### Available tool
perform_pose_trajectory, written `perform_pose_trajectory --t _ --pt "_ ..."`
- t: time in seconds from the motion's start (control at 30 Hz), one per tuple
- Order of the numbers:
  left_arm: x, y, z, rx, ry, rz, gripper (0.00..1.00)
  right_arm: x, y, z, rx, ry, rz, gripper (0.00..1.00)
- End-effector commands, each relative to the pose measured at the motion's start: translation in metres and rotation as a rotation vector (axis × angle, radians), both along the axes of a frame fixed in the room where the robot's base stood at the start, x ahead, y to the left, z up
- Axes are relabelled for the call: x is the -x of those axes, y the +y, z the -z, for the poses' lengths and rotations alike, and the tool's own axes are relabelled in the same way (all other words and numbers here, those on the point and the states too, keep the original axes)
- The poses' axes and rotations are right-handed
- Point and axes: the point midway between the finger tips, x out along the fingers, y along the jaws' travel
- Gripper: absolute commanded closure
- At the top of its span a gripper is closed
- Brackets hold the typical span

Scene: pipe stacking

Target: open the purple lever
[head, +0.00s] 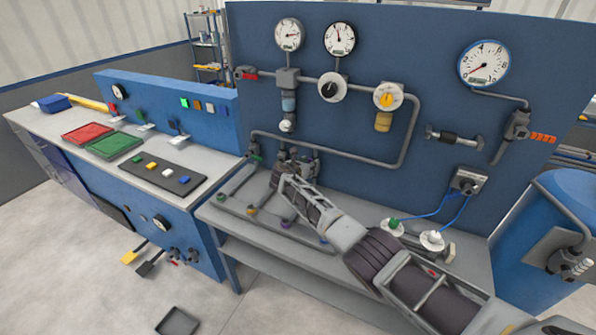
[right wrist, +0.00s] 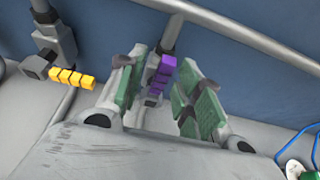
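The purple lever (right wrist: 162,75) hangs from a grey pipe valve in the right wrist view, its ribbed handle between my fingers. My right gripper (right wrist: 163,84) is open around it, one green-padded finger on each side. My left gripper is not in view.
A yellow lever (right wrist: 72,78) on a neighbouring valve sits just left of my right gripper. A grey pipe (head: 340,150) runs along the blue panel (head: 430,80). The grey bench (head: 445,275) lies below, with blue cables (head: 430,212) at right.

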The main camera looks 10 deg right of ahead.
Motion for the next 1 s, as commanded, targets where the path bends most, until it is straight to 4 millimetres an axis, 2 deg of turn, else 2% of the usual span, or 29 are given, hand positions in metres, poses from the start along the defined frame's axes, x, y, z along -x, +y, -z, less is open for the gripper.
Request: perform_pose_trajectory --t 1.0 --pt "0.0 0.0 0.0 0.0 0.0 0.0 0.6 0.048 0.032 -0.023 -0.001 0.001 -0.001 0.65"
